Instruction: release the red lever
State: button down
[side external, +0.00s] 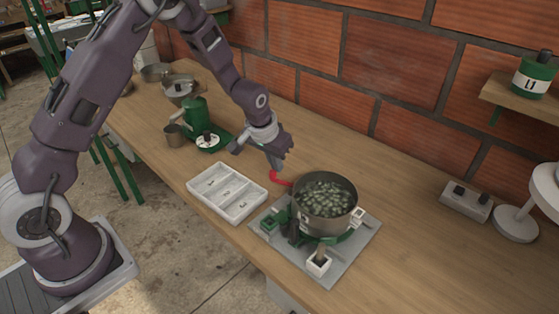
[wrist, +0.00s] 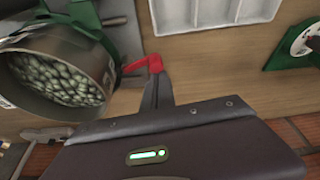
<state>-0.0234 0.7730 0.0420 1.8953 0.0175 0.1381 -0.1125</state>
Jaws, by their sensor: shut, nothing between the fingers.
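The red lever (side external: 275,178) sticks out from the far left side of the metal pot (side external: 326,196), which is full of pale green beans. The pot stands on a green and grey base plate (side external: 345,262). My gripper (side external: 275,164) is shut, with its fingertips right at the lever's bent end. In the wrist view the red lever (wrist: 153,64) shows just beyond the tips of my shut gripper (wrist: 158,76). The fingertips look to be touching or very close to it; I cannot tell which. Nothing shows between the fingers.
A white tray (side external: 213,205) with numbered compartments lies left of the base plate. A green device (side external: 195,115) and a metal cup (side external: 174,134) stand farther back. A switch box (side external: 466,201) sits at right by the brick wall. The table between pot and switch box is clear.

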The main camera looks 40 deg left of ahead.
jog(key=n, duration=0.1)
jog(key=s+n, duration=0.1)
jog(key=shift+s+d+n+y, duration=0.15)
jog(key=shift+n+y, duration=0.25)
jog(key=n, duration=0.1)
jog(key=s+n, duration=0.1)
jog(key=n, duration=0.1)
jog(key=d+n+g+y, duration=0.1)
jog(key=shift+s+n, duration=0.3)
jog(key=shift+s, duration=0.05)
jog(key=n, duration=0.1)
jog(key=s+d+n+g, duration=0.1)
jog(key=n, duration=0.1)
jog(key=d+n+y, duration=0.1)
jog(key=n, duration=0.1)
jog(key=shift+s+g, duration=0.3)
jog(key=shift+d, duration=0.2)
send_near(272, 175)
jog(key=shift+s+a+r, duration=0.15)
jog(key=shift+s+r, duration=0.15)
jog(key=shift+r, duration=0.2)
jog(key=shift+s+a+r, duration=0.15)
jog(key=shift+s+r, duration=0.15)
jog(key=shift+r, duration=0.25)
